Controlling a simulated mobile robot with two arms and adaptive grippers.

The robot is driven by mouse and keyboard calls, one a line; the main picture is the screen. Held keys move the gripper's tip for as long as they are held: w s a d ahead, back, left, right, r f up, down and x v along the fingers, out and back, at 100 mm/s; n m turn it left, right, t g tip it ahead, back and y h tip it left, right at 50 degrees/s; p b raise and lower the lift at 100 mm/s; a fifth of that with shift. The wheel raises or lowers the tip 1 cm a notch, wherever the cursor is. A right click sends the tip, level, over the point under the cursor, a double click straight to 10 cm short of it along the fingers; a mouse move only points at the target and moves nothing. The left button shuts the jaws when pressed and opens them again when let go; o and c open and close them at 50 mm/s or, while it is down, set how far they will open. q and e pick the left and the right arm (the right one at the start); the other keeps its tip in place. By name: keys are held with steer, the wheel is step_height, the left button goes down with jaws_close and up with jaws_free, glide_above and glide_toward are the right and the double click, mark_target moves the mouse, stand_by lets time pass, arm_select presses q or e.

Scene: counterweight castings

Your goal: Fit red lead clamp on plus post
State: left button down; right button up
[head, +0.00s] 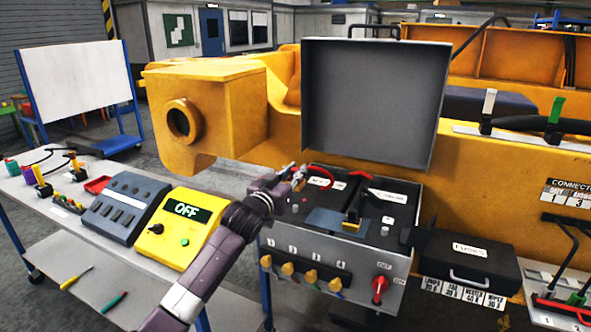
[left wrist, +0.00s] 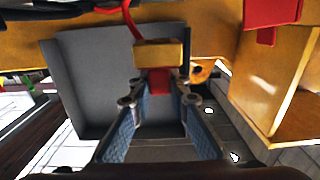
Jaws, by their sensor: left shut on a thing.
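My left gripper (head: 297,178) reaches over the left part of the open grey battery box (head: 335,238). In the left wrist view its two blue-padded fingers (left wrist: 160,125) are shut on the red lead clamp (left wrist: 158,54), a tan block with a red grip, with a red lead (left wrist: 131,20) running from it. The red lead also arches over the batteries in the head view (head: 320,172). The clamp appears held above the box; its gap to any post is unclear. A small grey post (head: 295,208) shows below the gripper. I cannot read plus or minus marks. My right gripper is not in view.
The raised grey lid (head: 375,100) stands behind the box. Another yellow clamp (head: 352,217) sits between the batteries. A red switch (head: 379,287) is on the box front and a black fuse case (head: 468,262) is at right. A yellow OFF panel (head: 180,228) stands on the left table.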

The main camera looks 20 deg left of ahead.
arm_select(q)
steer(key=b, duration=0.2)
glide_above(295, 206)
steer(key=shift+f, duration=2.4)
steer(key=shift+p, duration=0.5)
steer(key=shift+f+b, duration=0.8)
steer(key=shift+f, duration=0.85)
steer(key=c, duration=1.7)
jaws_free()
steer(key=shift+c, duration=0.2)
steer(key=s, duration=1.2)
steer(key=shift+a, duration=0.15)
